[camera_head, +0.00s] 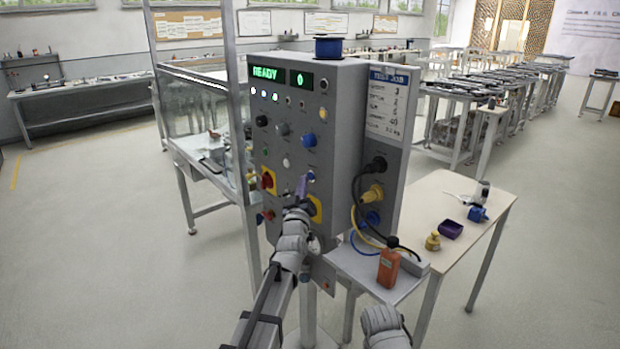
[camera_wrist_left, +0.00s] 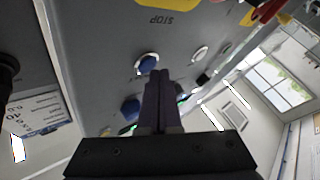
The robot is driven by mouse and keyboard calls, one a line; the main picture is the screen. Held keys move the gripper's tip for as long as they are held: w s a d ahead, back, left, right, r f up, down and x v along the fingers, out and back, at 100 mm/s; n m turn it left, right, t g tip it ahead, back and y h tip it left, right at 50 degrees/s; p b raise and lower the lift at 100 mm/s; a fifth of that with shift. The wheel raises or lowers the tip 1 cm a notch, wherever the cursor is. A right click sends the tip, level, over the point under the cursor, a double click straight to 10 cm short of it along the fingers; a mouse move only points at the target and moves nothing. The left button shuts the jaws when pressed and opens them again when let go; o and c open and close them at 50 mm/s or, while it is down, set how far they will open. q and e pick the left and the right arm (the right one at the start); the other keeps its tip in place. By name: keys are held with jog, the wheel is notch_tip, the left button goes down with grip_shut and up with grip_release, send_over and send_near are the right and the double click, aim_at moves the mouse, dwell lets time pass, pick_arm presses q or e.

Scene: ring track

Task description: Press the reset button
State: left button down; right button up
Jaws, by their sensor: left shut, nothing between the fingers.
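The grey control box (camera_head: 340,120) has a front panel of buttons and knobs. Its display (camera_head: 268,73) reads READY in green. A small blue button (camera_head: 311,177) sits low on the panel; in the left wrist view a blue button in a pale ring (camera_wrist_left: 147,64) lies just beyond the fingertips. I cannot read a reset label. My left gripper (camera_head: 302,186) is shut and empty, its purple fingers (camera_wrist_left: 161,80) pointing at the panel close to that button. I cannot tell whether they touch it. My right gripper is out of view; only a part of my right arm shows at the bottom.
A yellow plate marked STOP (camera_wrist_left: 168,12) is near the button. A red knob on yellow (camera_head: 267,181) is to its left. A blue knob (camera_head: 310,140) is above. Cables and an orange bottle (camera_head: 388,267) are at right. A side table (camera_head: 470,190) holds small parts.

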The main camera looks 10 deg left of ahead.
pick_arm(q)
jog(key=shift+s+a, duration=0.2)
jog(key=shift+s, duration=0.1)
jog(key=shift+s+a, duration=0.8)
jog(key=shift+s, duration=0.2)
jog(key=shift+s+a, duration=0.75)
jog(key=shift+s, duration=0.25)
jog(key=s+d+f+m+g+h+p, duration=0.25)
jog(key=s+d+f+g, duration=0.2)
jog(key=d+f, duration=0.25)
jog(key=s+d+f+m+g+h+p, duration=0.1)
jog(key=s+d+f+m+g+p, duration=0.2)
jog(key=d+f+g, duration=0.4)
jog(key=s+d+f+m+g+y+p, duration=0.1)
jog(key=s+f+g, duration=0.1)
jog(key=s, duration=0.6)
jog(key=s+d+f+m+g+y+p, duration=0.1)
jog(key=s+f+m+g, duration=0.1)
jog(key=s+g, duration=0.3)
jog(key=s+d+f+m+g+y, duration=0.1)
jog(key=s+f+m+g, duration=0.1)
jog(key=s, duration=1.1)
jog(key=shift+s+d+g+p, duration=0.15)
jog(key=shift+s+g+p, duration=0.2)
jog(key=shift+g, duration=0.3)
